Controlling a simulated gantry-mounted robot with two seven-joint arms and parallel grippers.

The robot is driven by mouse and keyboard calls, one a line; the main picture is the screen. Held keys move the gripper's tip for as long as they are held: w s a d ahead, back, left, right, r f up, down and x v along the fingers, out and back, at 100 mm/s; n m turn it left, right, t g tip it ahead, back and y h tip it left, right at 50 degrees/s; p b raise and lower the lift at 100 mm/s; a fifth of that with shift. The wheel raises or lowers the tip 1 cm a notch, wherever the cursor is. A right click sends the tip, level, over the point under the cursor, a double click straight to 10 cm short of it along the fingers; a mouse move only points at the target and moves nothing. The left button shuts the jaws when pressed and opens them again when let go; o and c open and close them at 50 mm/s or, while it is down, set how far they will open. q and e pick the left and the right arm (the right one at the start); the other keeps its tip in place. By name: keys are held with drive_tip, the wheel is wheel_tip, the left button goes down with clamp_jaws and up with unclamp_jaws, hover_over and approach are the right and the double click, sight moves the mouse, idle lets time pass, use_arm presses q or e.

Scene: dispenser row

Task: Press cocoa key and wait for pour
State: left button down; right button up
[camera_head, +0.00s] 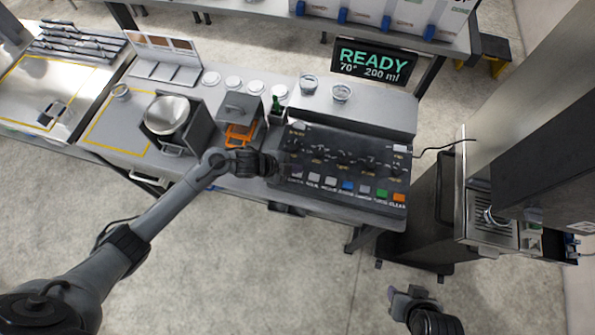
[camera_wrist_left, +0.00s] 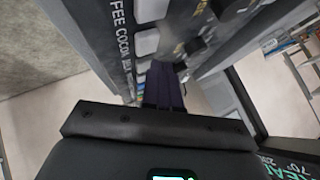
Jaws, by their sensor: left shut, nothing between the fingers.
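The key panel (camera_head: 345,165) is a dark sloped board with knobs and a lower row of labelled keys. In the left wrist view, the cocoa key (camera_wrist_left: 147,42) is pale grey, beside the word COCOA, below the coffee key (camera_wrist_left: 150,11). My left gripper (camera_head: 277,166) is at the panel's left end. Its shut, empty fingers (camera_wrist_left: 163,72) point along the key row, close to the cocoa key; I cannot tell whether they touch anything. The display (camera_head: 374,64) reads READY, 70°, 200 ml. My right gripper (camera_head: 412,294) is low at the right, away from the panel; its jaw opening is unclear.
A dark machine with a drip tray (camera_head: 488,232) is at the right. The floor in front is clear.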

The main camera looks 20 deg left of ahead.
idle(0.5)
use_arm(q)
drive_tip(key=shift+f, duration=0.15)
drive_tip(key=shift+f, duration=0.3)
idle(0.4)
drive_tip(key=shift+f+b, duration=0.45)
drive_tip(key=shift+b, duration=0.15)
idle(0.3)
idle(0.3)
drive_tip(key=shift+r+p, duration=0.8)
drive_tip(key=shift+p, duration=0.05)
drive_tip(key=shift+r, duration=0.1)
